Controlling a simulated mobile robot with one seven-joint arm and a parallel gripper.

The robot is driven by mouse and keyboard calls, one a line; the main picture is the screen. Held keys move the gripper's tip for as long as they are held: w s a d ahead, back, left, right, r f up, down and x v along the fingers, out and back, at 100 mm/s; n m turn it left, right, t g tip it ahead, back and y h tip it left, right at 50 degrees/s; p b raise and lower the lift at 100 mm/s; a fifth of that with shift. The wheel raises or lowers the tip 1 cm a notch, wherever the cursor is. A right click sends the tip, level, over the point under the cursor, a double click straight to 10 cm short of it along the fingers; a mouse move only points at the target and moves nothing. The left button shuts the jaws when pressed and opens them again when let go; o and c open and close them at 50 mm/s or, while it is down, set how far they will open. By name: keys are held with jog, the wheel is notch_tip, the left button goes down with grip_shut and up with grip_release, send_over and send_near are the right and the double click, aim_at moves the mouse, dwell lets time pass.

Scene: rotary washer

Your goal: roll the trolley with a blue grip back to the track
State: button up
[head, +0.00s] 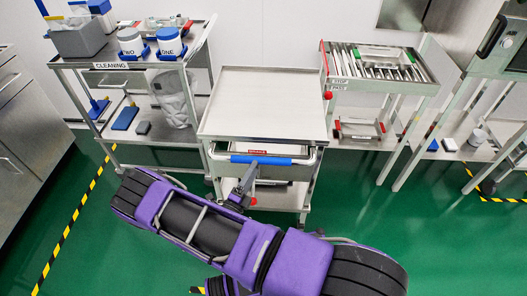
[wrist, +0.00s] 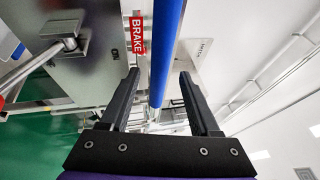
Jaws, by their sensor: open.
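The trolley (head: 262,103) has a bare, flat metal top and a blue grip (head: 265,160) across its near side. It stands between a cleaning cart and a roller rack. My gripper (head: 246,184) is at the near side of the trolley, close to the blue grip. In the wrist view my gripper (wrist: 158,78) is open, and the blue grip (wrist: 166,40) runs between its two fingers with gaps at both sides. A red BRAKE label (wrist: 137,34) is beside the grip. The roller rack (head: 376,66), possibly the track, is right of the trolley.
The cleaning cart (head: 108,64) with tubs and a grey bin stands at the left. A steel cabinet (head: 25,140) is at far left. Yellow-black floor tape (head: 75,218) runs along the left. Green floor (head: 440,235) is clear at the right front.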

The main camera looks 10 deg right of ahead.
jog(key=x, duration=0.8)
grip_shut()
dwell(1.3)
